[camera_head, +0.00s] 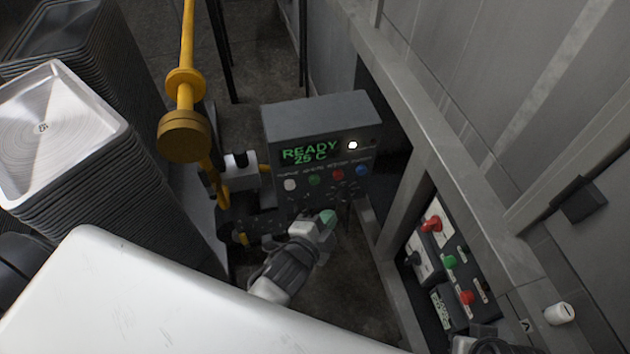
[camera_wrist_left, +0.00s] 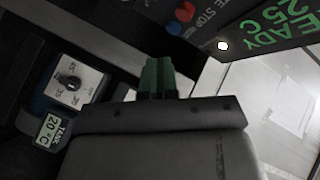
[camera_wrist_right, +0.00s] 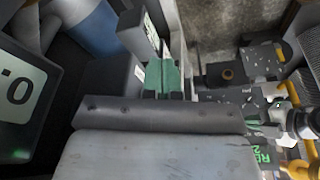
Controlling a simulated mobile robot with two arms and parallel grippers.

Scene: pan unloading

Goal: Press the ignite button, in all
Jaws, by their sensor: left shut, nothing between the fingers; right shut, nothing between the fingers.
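The grey control box (camera_head: 322,105) stands beyond my left gripper. Its display (camera_head: 310,153) reads READY 25 C in green, and a white lamp (camera_head: 352,145) is lit. Below is a row of buttons: white (camera_head: 290,185), green (camera_head: 314,180), red (camera_head: 337,174) and blue (camera_head: 361,170). Their small labels are hard to read, so the ignite label is not clear. My left gripper (camera_head: 328,217) is shut and empty, apart from the box, below the button row. The red button (camera_wrist_left: 185,12) also shows in the left wrist view. My right gripper (camera_wrist_right: 163,80) is shut and empty.
A second panel (camera_head: 440,262) with a red switch, green and red buttons is at the right. A dial plate (camera_wrist_left: 75,82) shows in the left wrist view. A yellow pipe (camera_head: 187,50) stands left of the box. Stacked metal pans (camera_head: 95,190) fill the left.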

